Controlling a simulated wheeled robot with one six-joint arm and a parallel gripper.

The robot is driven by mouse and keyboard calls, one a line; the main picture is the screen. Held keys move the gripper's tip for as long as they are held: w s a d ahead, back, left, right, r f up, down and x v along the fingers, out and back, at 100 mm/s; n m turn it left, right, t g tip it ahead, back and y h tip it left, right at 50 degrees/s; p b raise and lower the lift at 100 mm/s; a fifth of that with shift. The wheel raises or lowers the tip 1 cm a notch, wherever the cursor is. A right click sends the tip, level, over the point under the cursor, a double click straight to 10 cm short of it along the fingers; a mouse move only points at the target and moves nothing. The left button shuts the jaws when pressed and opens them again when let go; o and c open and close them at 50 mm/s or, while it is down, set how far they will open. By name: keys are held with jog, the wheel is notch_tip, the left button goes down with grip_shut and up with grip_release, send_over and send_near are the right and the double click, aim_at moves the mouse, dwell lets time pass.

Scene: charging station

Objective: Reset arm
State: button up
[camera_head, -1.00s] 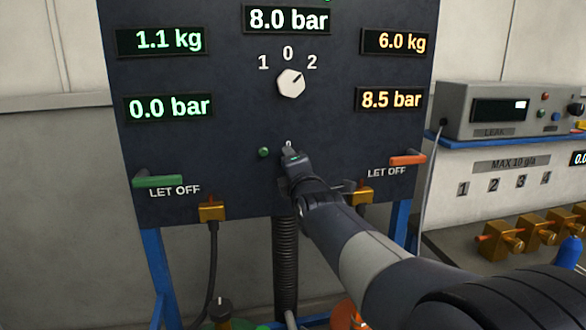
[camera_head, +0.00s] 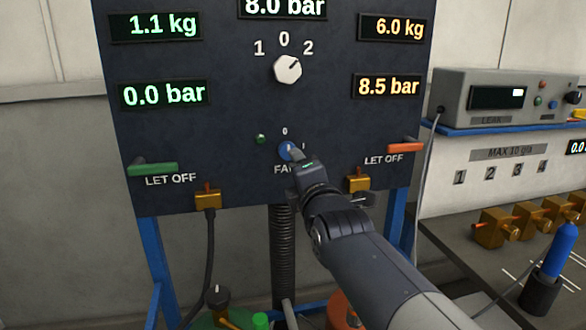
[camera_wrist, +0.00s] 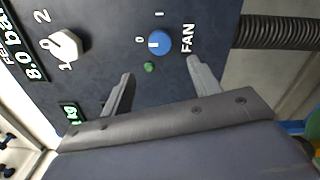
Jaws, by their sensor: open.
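My gripper (camera_head: 301,158) is in front of the dark control panel (camera_head: 225,140), just below and right of the blue fan knob (camera_head: 287,150). In the wrist view the two fingers of my gripper (camera_wrist: 162,90) are spread apart with nothing between them. The blue fan knob (camera_wrist: 160,42) shows beyond the fingertips, apart from them, with its white mark toward 0. In the head view my gripper hides part of the FAN label.
The panel carries a white selector knob (camera_head: 288,69), a green lever (camera_head: 153,169) and an orange lever (camera_head: 405,148). A grey leak tester (camera_head: 505,98) stands at right above brass valves (camera_head: 497,228). A blue bottle-like object (camera_head: 562,250) stands near the lower right.

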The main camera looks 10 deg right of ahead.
jog(key=shift+s, duration=0.2)
jog(key=shift+w, duration=0.1)
jog(key=w, duration=1)
jog(key=shift+w+p, duration=0.35)
jog(key=shift+p, duration=0.1)
jog(key=m+p, duration=1.7)
jog(key=p, duration=0.3)
jog(key=shift+r+m+p, duration=0.1)
jog(key=shift+m+p, duration=0.3)
dwell(1.8)
dwell(0.5)
